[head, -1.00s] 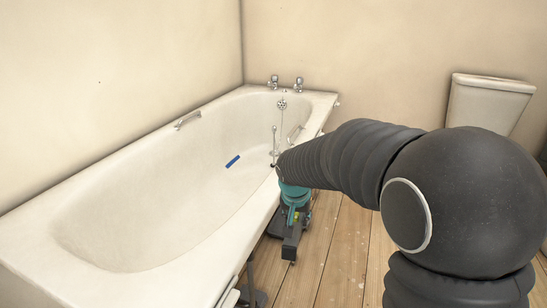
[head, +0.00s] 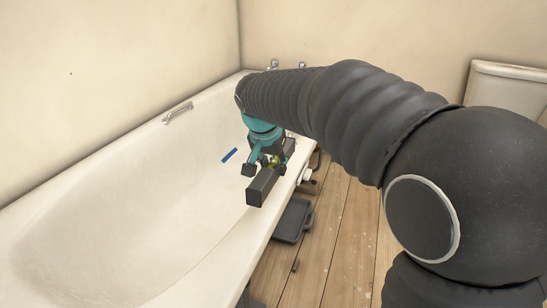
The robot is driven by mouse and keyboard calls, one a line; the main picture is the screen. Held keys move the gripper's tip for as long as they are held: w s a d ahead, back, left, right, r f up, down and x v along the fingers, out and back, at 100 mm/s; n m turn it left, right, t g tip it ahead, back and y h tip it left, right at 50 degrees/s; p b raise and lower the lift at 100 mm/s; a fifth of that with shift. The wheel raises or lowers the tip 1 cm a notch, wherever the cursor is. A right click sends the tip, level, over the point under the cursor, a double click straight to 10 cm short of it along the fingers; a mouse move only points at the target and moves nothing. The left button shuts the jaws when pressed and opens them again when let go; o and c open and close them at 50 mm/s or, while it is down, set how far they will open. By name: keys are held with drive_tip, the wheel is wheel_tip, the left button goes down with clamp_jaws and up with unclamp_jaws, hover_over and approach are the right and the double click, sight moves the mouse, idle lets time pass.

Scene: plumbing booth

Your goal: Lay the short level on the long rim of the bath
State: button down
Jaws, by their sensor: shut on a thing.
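My gripper (head: 264,166), teal with dark fingers, points down and is shut on the short level (head: 262,187), a dark rectangular bar. In the head view the level overlaps the near long rim of the bath (head: 245,233) and runs roughly along it. I cannot tell whether it touches the rim or hangs above it. The bath (head: 120,215) is white and stands against the left wall. My arm and gripper hide part of the rim and the tap end.
A blue strip (head: 229,155) shows inside the bath. A dark tray (head: 293,220) lies on the wooden floor (head: 340,235) beside the bath. A grab handle (head: 178,112) is on the far rim. A white cistern (head: 508,88) stands at the right.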

sight(268, 169)
drive_tip(key=shift+f+b, duration=1.6)
drive_tip(key=shift+f, duration=0.6)
drive_tip(key=shift+s, duration=0.2)
drive_tip(key=shift+f, duration=0.1)
drive_tip(key=shift+f+b, duration=0.8)
drive_tip(key=shift+f, duration=0.1)
drive_tip(key=shift+f, duration=0.2)
drive_tip(key=c, duration=0.7)
unclamp_jaws()
drive_tip(key=shift+r, duration=0.1)
drive_tip(key=v, duration=1.2)
